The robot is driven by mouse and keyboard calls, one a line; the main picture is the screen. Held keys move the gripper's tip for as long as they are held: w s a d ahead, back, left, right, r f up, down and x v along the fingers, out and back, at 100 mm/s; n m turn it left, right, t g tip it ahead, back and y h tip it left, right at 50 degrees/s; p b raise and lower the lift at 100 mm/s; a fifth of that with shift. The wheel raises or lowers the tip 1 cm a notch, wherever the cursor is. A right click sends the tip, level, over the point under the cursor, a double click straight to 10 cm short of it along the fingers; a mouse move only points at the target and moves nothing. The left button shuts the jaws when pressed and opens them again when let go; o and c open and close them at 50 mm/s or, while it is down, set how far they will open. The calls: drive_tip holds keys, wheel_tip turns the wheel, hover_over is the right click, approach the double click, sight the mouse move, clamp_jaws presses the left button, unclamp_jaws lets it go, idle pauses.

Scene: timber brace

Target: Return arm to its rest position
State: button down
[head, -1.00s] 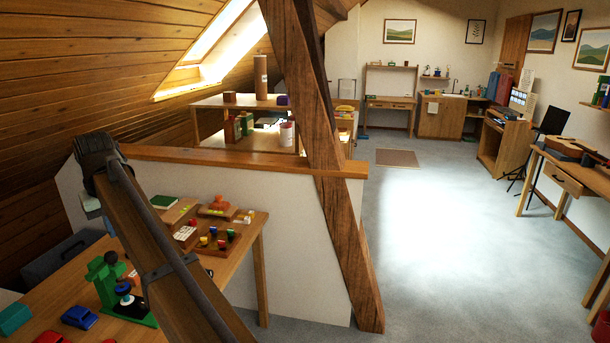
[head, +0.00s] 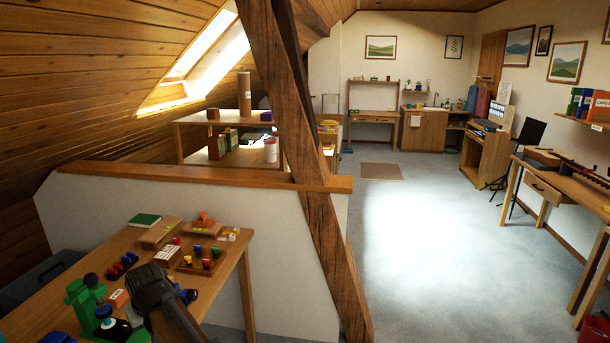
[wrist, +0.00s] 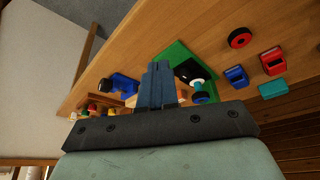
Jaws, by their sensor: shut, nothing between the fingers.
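My arm (head: 165,305) reaches in from the bottom of the head view, with its dark wrist end low over the near part of the wooden worktable (head: 225,275). The fingertips cannot be made out in the head view. In the wrist view, my gripper (wrist: 158,67) points over the tabletop (wrist: 215,50). Its two blue-grey fingers are together with nothing between them. The green stand (head: 82,297) with dark and white parts is just left of the arm in the head view. It also shows beyond the fingers in the wrist view (wrist: 178,54).
A tray with coloured pegs (head: 203,264), a green book (head: 144,221) and small blocks lie on the worktable. A slanted timber post (head: 318,220) stands beyond; open floor (head: 420,260) lies right.

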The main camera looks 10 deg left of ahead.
drive_tip(key=s+d+f+m+g+h, duration=0.2)
drive_tip(key=d+f+m+g+h, duration=0.15)
drive_tip(key=d+f, duration=2.85)
drive_tip(key=s+d+f+m+g, duration=0.2)
drive_tip(key=s+d+f, duration=0.3)
drive_tip(key=s+d, duration=0.3)
drive_tip(key=s+d+f+m+g, duration=0.2)
drive_tip(key=s+d+f, duration=0.4)
drive_tip(key=d, duration=0.8)
drive_tip(key=s+d+f+m+g, duration=0.2)
drive_tip(key=s+d+f, duration=0.3)
drive_tip(key=s+d, duration=0.4)
drive_tip(key=shift+s+d+f+m, duration=0.3)
drive_tip(key=shift+d+m, duration=0.45)
drive_tip(key=shift+d, duration=0.45)
